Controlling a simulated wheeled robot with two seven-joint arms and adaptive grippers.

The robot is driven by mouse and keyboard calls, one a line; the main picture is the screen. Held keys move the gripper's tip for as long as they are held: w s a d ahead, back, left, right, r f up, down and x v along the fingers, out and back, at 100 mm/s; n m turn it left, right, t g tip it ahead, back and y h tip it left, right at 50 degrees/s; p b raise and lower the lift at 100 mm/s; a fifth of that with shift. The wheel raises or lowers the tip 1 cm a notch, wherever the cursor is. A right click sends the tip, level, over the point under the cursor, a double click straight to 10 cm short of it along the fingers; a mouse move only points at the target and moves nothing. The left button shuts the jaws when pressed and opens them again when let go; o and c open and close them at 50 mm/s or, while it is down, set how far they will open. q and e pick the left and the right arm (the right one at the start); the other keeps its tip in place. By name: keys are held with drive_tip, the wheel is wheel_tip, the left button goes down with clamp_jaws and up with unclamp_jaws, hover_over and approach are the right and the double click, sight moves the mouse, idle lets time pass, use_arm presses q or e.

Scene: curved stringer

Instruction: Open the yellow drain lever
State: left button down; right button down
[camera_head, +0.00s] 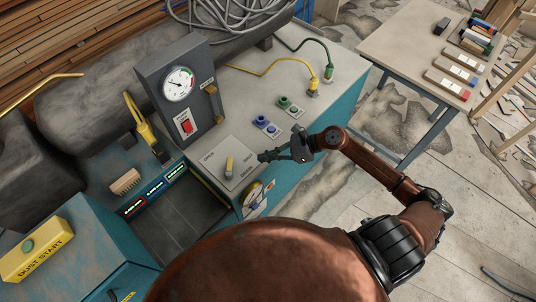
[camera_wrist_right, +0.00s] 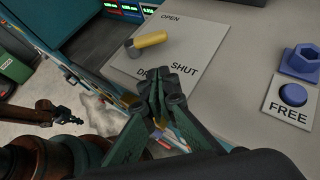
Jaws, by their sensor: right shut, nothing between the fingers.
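The yellow drain lever (camera_head: 229,166) sits on a pale square plate (camera_head: 214,157) at the bench's front corner. In the right wrist view, the lever (camera_wrist_right: 151,40) has a grey pivot at its left end, and the plate (camera_wrist_right: 195,50) reads OPEN at upper left and SHUT at lower right. The lever's handle points right there, between the two words. My right gripper (camera_head: 263,157) is shut and empty, right of the lever and apart from it; its fingertips (camera_wrist_right: 160,74) partly cover the DRAIN word. A small dark gripper (camera_wrist_right: 68,116), seemingly my left, shows at the wrist view's left; its jaws are unclear.
A grey gauge box (camera_head: 178,95) with a red switch stands behind the plate. Blue (camera_head: 264,123) and green (camera_head: 288,104) knobs sit to the right. A yellow clamp-like handle (camera_head: 140,118) and a brush (camera_head: 126,181) lie left. The bench top around the plate is mostly clear.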

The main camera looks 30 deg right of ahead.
sight(233, 163)
drive_tip(key=x, duration=0.5)
drive_tip(key=shift+w+a+p, duration=0.15)
drive_tip(key=shift+a+p, duration=0.15)
drive_tip(key=shift+p, duration=0.1)
drive_tip(key=shift+w+a+f+p, duration=0.1)
drive_tip(key=shift+w+a+p, duration=0.3)
drive_tip(key=shift+a, duration=0.45)
drive_tip(key=shift+w+a+f+p, duration=0.15)
drive_tip(key=shift+w+a, duration=0.4)
drive_tip(key=shift+a, duration=0.35)
